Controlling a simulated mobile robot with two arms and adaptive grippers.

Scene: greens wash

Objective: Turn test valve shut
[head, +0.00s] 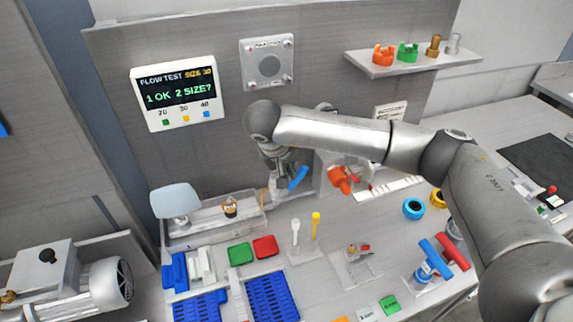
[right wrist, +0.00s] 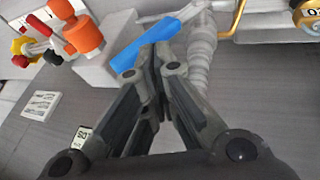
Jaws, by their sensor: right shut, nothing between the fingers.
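The valve's blue lever (head: 298,178) shows at the back of the bench in the head view, slanting up to the right. It is large in the right wrist view (right wrist: 135,50), next to a ribbed grey fitting (right wrist: 200,50). My right gripper (head: 283,170) is beside the lever. In the right wrist view its fingertips (right wrist: 150,62) are together and empty, close against the lever's near side; whether they touch it I cannot tell. The gripper partly hides the valve body. My left gripper is not in view.
An orange fitting (head: 340,180) sits just right of the lever. The wall screen (head: 178,92) reads "FLOW TEST SIZE 30" and "1 OK 2 SIZE?".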

